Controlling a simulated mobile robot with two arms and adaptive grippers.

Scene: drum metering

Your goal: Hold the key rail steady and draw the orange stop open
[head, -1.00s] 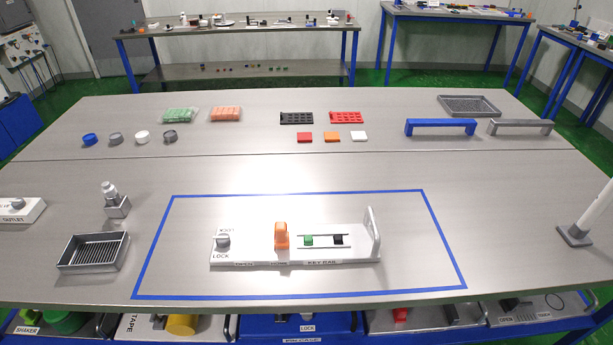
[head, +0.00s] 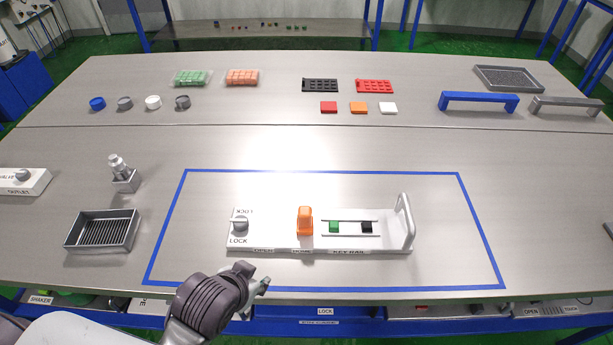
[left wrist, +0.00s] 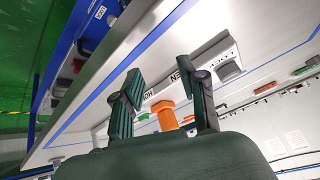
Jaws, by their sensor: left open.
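The key rail (head: 280,243) is a white base lying inside the blue taped rectangle in the head view. The orange stop (head: 305,220) stands upright near its middle, beside the "HOME" label. A grey lock knob (head: 240,224) is at the rail's left end and a white upright handle (head: 405,222) at its right end. My left gripper (head: 256,278) is open and empty, in front of the rail's left part and apart from it. In the left wrist view the orange stop (left wrist: 167,115) shows beyond and between the open fingers (left wrist: 165,105). My right gripper is not in view.
A green block (head: 334,227) and a black block (head: 367,227) sit in the rail's slot. A slotted grey tray (head: 103,250) and a small metal fixture (head: 124,180) stand to the left. The table inside the tape around the rail is otherwise clear.

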